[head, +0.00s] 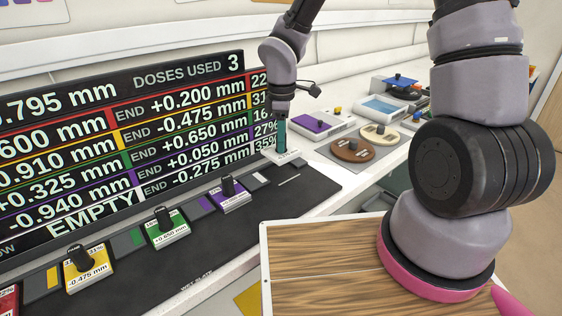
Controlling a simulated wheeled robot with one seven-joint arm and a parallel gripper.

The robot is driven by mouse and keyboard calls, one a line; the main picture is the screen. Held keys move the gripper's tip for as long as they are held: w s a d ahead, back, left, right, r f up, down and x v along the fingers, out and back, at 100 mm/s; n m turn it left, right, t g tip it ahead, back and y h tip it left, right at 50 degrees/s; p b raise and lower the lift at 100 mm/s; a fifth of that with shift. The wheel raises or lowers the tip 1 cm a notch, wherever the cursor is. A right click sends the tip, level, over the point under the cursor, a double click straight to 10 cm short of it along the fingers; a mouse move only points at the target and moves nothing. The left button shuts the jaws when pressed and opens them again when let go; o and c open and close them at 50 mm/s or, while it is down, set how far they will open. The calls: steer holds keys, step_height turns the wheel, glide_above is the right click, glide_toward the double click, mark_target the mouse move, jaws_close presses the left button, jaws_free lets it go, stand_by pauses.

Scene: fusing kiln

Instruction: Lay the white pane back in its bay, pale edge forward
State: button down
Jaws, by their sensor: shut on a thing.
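The white pane (287,157) is a small white plate with printing on it, at the far end of the dark mat in the head view. My gripper (282,138) comes down on it from above and is shut on it, seen small and from a distance. I cannot tell whether the pane touches the mat or which way its pale edge faces. A white swatch (260,177) on the mat lies just nearer and left of the pane. A thin pale line (289,180) lies to the right of that swatch.
Purple (236,199), green (171,233) and yellow (88,275) panes with black knobs stand along the mat (230,247). A readout board (120,140) rises behind them. Purple (318,122) and blue (381,108) trays and round discs (353,149) lie beyond.

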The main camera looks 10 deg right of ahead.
step_height(320, 180, down, 6)
steer(key=shift+w+f, duration=0.1)
steer(key=shift+f, duration=0.15)
steer(key=shift+f, duration=0.1)
steer(key=c, duration=0.6)
jaws_free()
